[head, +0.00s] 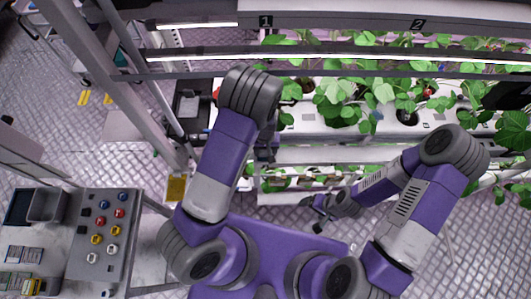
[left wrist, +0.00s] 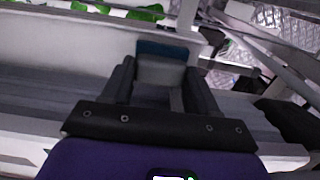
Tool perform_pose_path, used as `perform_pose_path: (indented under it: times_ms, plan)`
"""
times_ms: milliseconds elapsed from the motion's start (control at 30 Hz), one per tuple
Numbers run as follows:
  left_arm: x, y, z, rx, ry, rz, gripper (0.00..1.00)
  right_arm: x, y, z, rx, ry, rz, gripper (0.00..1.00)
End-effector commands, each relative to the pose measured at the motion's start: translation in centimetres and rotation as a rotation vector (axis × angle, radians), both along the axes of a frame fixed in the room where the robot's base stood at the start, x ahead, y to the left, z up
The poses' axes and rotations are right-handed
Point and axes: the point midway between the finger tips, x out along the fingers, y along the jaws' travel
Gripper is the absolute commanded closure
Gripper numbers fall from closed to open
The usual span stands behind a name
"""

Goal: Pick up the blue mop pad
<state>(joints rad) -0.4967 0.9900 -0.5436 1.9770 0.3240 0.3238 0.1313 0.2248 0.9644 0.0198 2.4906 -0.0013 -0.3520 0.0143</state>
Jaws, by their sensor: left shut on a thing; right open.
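The blue mop pad (left wrist: 165,49) shows in the left wrist view as a dark blue strip above a grey part, between and just beyond the fingertips. My left gripper (left wrist: 160,72) is shut on it. In the head view the left gripper is mostly hidden behind its own arm, near the rack's left end, and I cannot make out the pad there. My right gripper (head: 312,215) is open and empty, low in front of the rack's lower shelf.
A planted rack (head: 305,118) with white troughs and leafy plants spans the back. A metal post (head: 100,85) stands left of my left arm. A grey table (head: 105,235) with coloured knobs and bins stands at lower left. The patterned floor at right is clear.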

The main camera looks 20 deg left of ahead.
Motion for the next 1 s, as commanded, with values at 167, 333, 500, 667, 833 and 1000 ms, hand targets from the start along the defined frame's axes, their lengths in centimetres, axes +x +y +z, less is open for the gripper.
perform_pose_path:
  times_ms: [167, 333, 500, 667, 833, 1000]
  plan:
    - [0.0, 0.0, 0.0, 0.000, 0.000, 0.000, 0.75, 0.0, 0.0, 0.0, 0.000, 0.000, 0.000, 0.16]
    - [0.0, 0.0, 0.2, 0.000, 0.000, 0.000, 0.75, 0.0, 0.0, 0.1, 0.000, 0.000, 0.000, 0.16]
    - [-0.2, -0.1, 1.1, -0.001, 0.000, -0.001, 0.75, 0.0, 0.0, 0.9, 0.000, 0.000, 0.000, 0.16]
    - [-0.1, -0.1, 2.9, -0.001, 0.000, 0.000, 0.75, 0.0, 0.0, 2.4, 0.000, 0.000, 0.000, 0.16]
    - [-0.1, -0.1, 5.2, -0.001, -0.001, 0.001, 0.75, 0.0, 0.0, 4.2, 0.000, 0.000, 0.000, 0.16]
    - [-0.4, -0.2, 7.5, -0.002, 0.002, 0.001, 0.75, 0.0, 0.0, 5.1, 0.000, -0.001, 0.000, 0.16]
